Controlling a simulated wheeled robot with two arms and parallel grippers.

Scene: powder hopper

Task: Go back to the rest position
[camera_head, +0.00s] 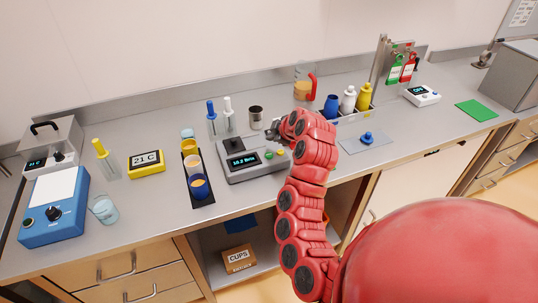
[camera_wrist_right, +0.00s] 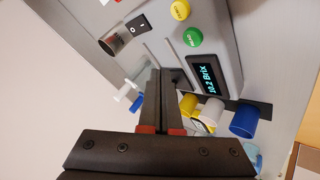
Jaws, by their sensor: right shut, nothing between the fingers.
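My right gripper (camera_head: 274,132) is at the right rear side of the grey meter (camera_head: 234,172), whose display reads "10.2 Brix". The red right arm reaches up to it from the bottom of the head view. In the right wrist view the two dark fingers of this gripper (camera_wrist_right: 162,74) are together, with nothing between them. The meter (camera_wrist_right: 215,35) fills the top of that view, with its yellow and green buttons and lit display. Whether the fingertips touch the meter cannot be told. My left gripper is not in view.
A black tray (camera_head: 204,198) with small cups is left of the meter. Blue and white droppers (camera_head: 212,122) and a metal cup (camera_head: 256,114) stand behind it.

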